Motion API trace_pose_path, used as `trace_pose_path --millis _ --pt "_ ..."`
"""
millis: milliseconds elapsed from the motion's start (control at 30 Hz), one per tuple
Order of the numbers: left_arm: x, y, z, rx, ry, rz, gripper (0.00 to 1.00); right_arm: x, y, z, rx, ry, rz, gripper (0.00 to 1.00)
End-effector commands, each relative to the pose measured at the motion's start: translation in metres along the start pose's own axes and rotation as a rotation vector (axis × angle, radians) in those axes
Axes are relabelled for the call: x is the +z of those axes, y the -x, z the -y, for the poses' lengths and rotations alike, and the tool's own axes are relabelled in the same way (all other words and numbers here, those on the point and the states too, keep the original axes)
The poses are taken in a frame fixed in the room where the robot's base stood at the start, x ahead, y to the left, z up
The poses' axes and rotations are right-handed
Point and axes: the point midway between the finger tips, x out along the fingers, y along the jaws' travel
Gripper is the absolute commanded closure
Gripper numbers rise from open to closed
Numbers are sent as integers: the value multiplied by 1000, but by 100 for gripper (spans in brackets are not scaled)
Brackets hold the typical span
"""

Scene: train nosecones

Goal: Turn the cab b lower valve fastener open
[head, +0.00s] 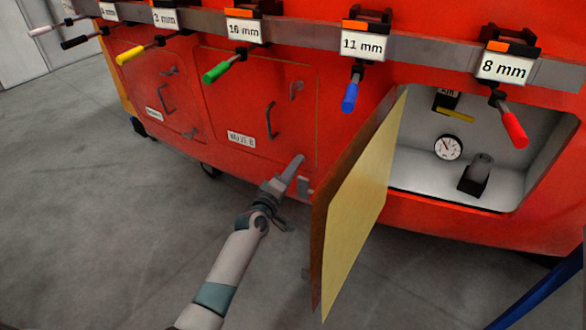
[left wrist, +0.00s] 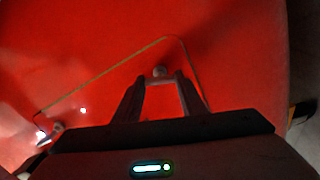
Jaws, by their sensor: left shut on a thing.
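The cab b hatch (head: 250,100) is a red, shut panel with a handle and a white label that seems to read "VALVE B". Its upper fastener (head: 296,88) shows at the upper right corner. The lower valve fastener (left wrist: 160,70) is a small knob near the panel's corner in the left wrist view. My left gripper (left wrist: 160,80) has its fingertips at either side of this knob and is shut on it. In the head view my left gripper (head: 299,160) reaches the lower right of the hatch and hides the fastener. My right gripper is not in view.
An open door (head: 360,200) with a yellowish inner face stands out just right of my left arm. Behind it is a white compartment (head: 420,175) with a gauge (head: 448,147). Tools with coloured handles hang from a grey rail (head: 420,48) above. The floor at left is clear.

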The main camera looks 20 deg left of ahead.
Motion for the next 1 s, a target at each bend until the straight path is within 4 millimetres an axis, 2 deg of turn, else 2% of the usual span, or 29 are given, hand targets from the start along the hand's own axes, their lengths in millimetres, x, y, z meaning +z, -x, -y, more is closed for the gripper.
trace_pose_path --millis 200,433,1000 --pt "-1 0 0 -1 176 -1 85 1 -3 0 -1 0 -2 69" --pt "0 0 0 0 296 -1 85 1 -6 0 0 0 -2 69" --pt "-1 0 1 0 345 -1 85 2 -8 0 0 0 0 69"
